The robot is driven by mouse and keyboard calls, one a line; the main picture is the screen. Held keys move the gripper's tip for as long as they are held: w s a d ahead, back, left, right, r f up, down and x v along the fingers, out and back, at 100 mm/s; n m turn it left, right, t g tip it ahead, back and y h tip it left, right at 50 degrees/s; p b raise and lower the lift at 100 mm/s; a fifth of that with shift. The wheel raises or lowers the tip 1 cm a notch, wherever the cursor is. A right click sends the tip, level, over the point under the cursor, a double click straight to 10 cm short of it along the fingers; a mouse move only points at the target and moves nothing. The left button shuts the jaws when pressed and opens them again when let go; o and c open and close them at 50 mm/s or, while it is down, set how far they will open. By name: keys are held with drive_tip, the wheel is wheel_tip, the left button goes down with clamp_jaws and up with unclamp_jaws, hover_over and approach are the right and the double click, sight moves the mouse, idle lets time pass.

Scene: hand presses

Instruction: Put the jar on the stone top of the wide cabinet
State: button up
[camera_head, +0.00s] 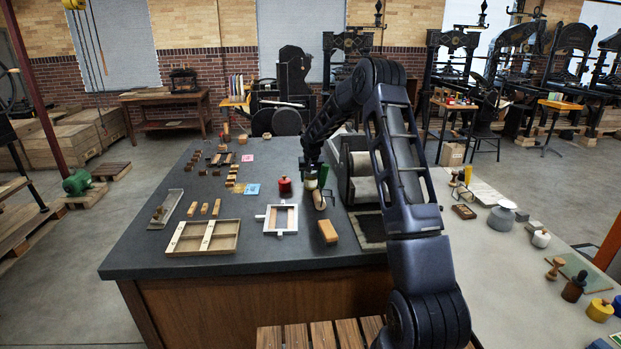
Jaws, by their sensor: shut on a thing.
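The wide cabinet has a dark grey stone top (150,250) and brown wooden sides, and it fills the middle of the view. My gripper (314,186) is low over this top, right of its middle. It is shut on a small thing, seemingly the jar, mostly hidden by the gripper. A pale patch and a green patch (324,176) show at the fingers; I cannot tell which belongs to the held thing, or whether it touches the stone. A red lidded pot (285,187) stands on the top, just left of my gripper.
A roller (320,200) and a wooden block (328,231) lie close by my gripper. A white frame (281,219) and a wooden tray (203,238) lie to the left. A press (362,185) stands to the right. Bare stone shows at the top's left and front.

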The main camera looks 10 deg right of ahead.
drive_tip(key=o, duration=1.1)
drive_tip(key=shift+f, duration=0.1)
drive_tip(key=v, duration=1.2)
drive_tip(key=s+d+r, duration=0.5)
drive_tip(key=s+r, duration=0.6)
drive_tip(key=s, duration=0.1)
drive_tip(key=s+d+r, duration=0.2)
drive_tip(key=s+r, duration=0.1)
drive_tip(key=s, duration=0.5)
drive_tip(key=s+d+r, duration=0.2)
drive_tip(key=s+r, duration=0.2)
drive_tip(key=s, duration=0.4)
drive_tip(key=shift+t, duration=0.6)
drive_tip(key=shift+s+d+f, duration=0.5)
drive_tip(key=shift+s+d, duration=0.35)
drive_tip(key=shift+s, duration=3.75)
drive_tip(key=shift+s+d+f, duration=0.55)
drive_tip(key=shift+s+d, duration=0.25)
drive_tip(key=shift+s, duration=3.85)
drive_tip(key=shift+s+d+f, duration=0.5)
drive_tip(key=shift+s+d, duration=0.35)
drive_tip(key=shift+s, duration=3.75)
